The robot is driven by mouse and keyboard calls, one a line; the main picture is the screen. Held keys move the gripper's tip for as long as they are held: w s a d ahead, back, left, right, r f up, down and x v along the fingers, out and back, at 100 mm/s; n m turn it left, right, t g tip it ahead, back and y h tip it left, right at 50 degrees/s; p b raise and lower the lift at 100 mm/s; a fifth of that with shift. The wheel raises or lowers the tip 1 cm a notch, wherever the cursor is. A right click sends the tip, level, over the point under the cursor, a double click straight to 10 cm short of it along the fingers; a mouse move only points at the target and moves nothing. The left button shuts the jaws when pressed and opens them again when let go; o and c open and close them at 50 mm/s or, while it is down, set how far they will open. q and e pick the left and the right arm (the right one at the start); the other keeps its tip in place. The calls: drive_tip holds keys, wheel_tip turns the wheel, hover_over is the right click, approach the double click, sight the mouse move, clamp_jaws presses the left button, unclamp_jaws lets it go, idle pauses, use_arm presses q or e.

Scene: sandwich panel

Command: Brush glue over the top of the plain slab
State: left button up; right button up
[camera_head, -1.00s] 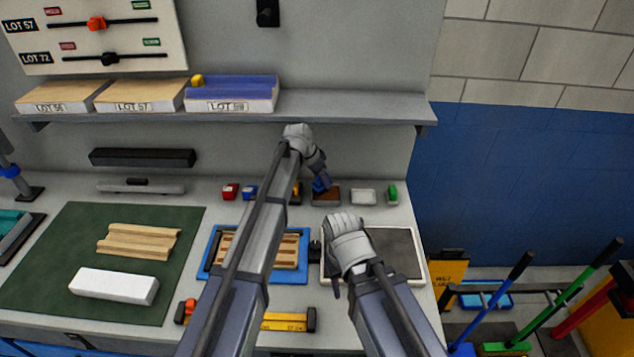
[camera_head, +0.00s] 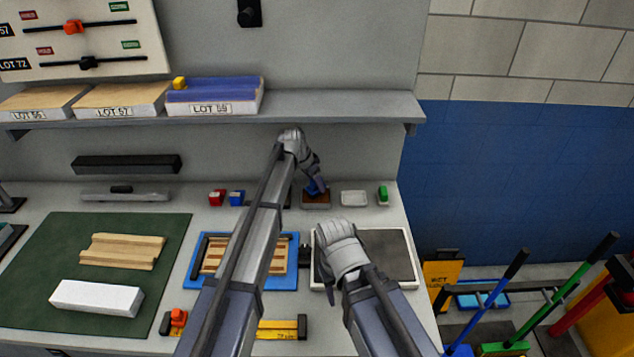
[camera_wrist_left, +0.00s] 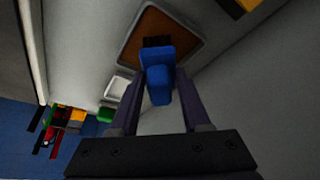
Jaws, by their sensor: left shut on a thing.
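The plain white slab (camera_head: 97,298) lies on the green mat (camera_head: 40,270) at the left. My left gripper (camera_head: 314,184) is at the back of the bench, far right of the slab. It is shut on a blue-handled brush (camera_wrist_left: 158,85). The brush's dark end is over a tray with a brown surface (camera_wrist_left: 183,37), which also shows in the head view (camera_head: 316,201); I cannot tell whether they touch. My right gripper (camera_head: 325,275) is over the left side of a dark-topped panel (camera_head: 385,255); its jaws are too unclear to judge.
A grooved tan piece (camera_head: 123,251) lies behind the slab on the mat. A blue-framed tray (camera_head: 283,281) sits mid-bench, partly behind my left arm. A yellow tool (camera_head: 280,329) lies at the front. A white dish (camera_head: 354,198) and a green block (camera_head: 383,194) stand right of the brown tray.

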use_arm(q)
drive_tip(key=shift+s, duration=0.1)
drive_tip(key=shift+f+b, duration=0.55)
drive_tip(key=shift+b, duration=0.05)
use_arm(e)
drive_tip(key=shift+f, duration=0.6)
idle(0.9)
use_arm(q)
drive_tip(key=shift+r, duration=0.1)
use_arm(e)
drive_tip(key=shift+r, duration=0.1)
